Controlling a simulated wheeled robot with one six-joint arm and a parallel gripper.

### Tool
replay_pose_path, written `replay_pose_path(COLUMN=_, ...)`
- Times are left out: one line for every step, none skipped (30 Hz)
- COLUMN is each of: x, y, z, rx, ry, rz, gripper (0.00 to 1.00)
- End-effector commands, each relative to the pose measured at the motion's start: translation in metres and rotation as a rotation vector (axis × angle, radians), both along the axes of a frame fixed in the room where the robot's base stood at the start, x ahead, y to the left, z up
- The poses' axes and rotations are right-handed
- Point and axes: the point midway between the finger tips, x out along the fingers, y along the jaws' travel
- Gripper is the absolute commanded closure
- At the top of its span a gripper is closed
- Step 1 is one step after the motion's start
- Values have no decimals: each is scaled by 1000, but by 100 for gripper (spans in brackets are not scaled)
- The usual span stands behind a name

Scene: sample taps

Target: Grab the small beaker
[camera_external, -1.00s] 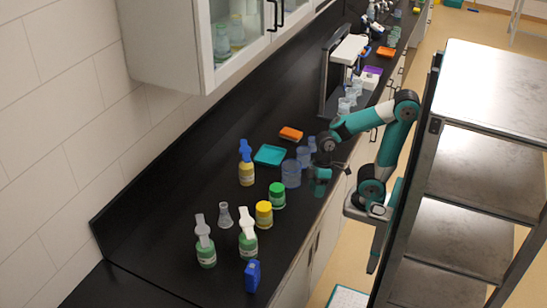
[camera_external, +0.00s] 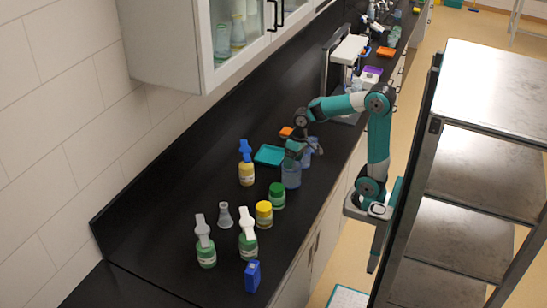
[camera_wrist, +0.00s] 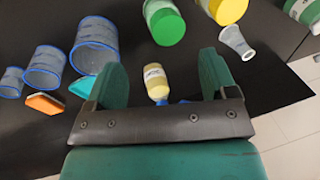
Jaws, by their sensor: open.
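The small beaker (camera_wrist: 11,82) is clear with a blue tint and shows at the far left edge of the wrist view, left of my fingers. It is the smallest in a row with a middle beaker (camera_wrist: 45,71) and a large beaker (camera_wrist: 95,44). In the external view the large beaker (camera_external: 291,175) stands just below my gripper (camera_external: 300,150), and my wrist hides much of the other two. In the wrist view my gripper (camera_wrist: 160,62) is open, with its two green fingers apart and no beaker between them.
An orange box (camera_wrist: 44,103) and teal tray (camera_external: 270,155) lie near the beakers. A green-lidded jar (camera_external: 277,195), yellow-lidded jar (camera_external: 264,214), yellow wash bottle (camera_external: 246,168) and flask (camera_external: 225,215) stand on the black bench. Free bench lies along the wall.

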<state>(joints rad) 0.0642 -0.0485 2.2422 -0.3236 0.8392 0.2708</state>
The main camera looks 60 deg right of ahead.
Motion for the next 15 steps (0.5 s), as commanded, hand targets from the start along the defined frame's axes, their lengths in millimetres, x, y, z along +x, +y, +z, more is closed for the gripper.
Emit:
replay_pose_path(x=32, y=-50, z=0, rx=-24, ry=38, rz=-219, gripper=22)
replay_pose_path(x=46, y=-79, z=0, rx=-37, ry=56, rz=-343, gripper=22)
replay_pose_path(x=61, y=-120, z=-1, rx=-52, ry=83, rz=-506, gripper=22)
replay_pose_path(x=68, y=-149, z=-3, rx=-61, ry=102, rz=-626, gripper=22)
replay_pose_path(x=73, y=-179, z=-5, rx=-69, ry=119, rz=-738, gripper=22)
replay_pose_path(x=76, y=-216, z=-7, rx=-78, ry=142, rz=-882, gripper=22)
replay_pose_path(x=76, y=-242, z=-10, rx=-82, ry=157, rz=-979, gripper=22)
replay_pose_path(x=74, y=-266, z=-12, rx=-87, ry=170, rz=-1070, gripper=22)
replay_pose_path(x=71, y=-294, z=-15, rx=-91, ry=187, rz=-1179, gripper=22)
replay_pose_path(x=67, y=-311, z=-18, rx=-93, ry=198, rz=-1246, gripper=22)
replay_pose_path(x=64, y=-327, z=-20, rx=-95, ry=206, rz=-1307, gripper=22)
replay_pose_path(x=59, y=-343, z=-22, rx=-96, ry=216, rz=-1371, gripper=22)
replay_pose_path(x=56, y=-353, z=-23, rx=-96, ry=222, rz=-1411, gripper=22)
replay_pose_path(x=54, y=-360, z=-25, rx=-98, ry=227, rz=-1440, gripper=22)
replay_pose_path(x=51, y=-366, z=-26, rx=-97, ry=230, rz=-1468, gripper=22)
